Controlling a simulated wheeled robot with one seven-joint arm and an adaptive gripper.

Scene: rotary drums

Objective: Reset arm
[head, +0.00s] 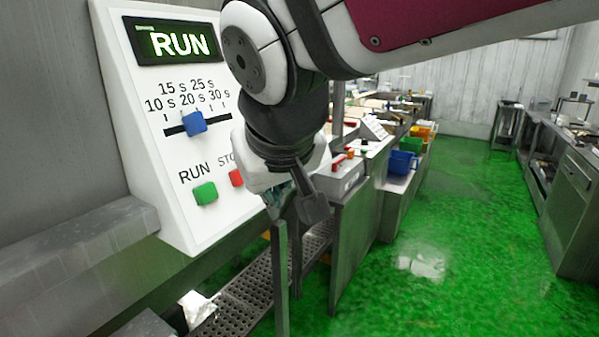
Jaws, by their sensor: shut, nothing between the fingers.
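My gripper (290,203) hangs from my arm just right of the white control panel, near the middle of the head view. It points down, is shut and holds nothing. Part of it is hidden behind my wrist. Below are a green button (204,193) marked RUN and a red button (236,177), whose label my arm partly covers.
A metal post (281,280) stands just below my gripper. A perforated metal step (243,306) lies low beside it. A steel counter (357,225) with a blue bin (402,162) runs back on the right. The green floor (450,240) is open further right, up to another steel bench (572,195).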

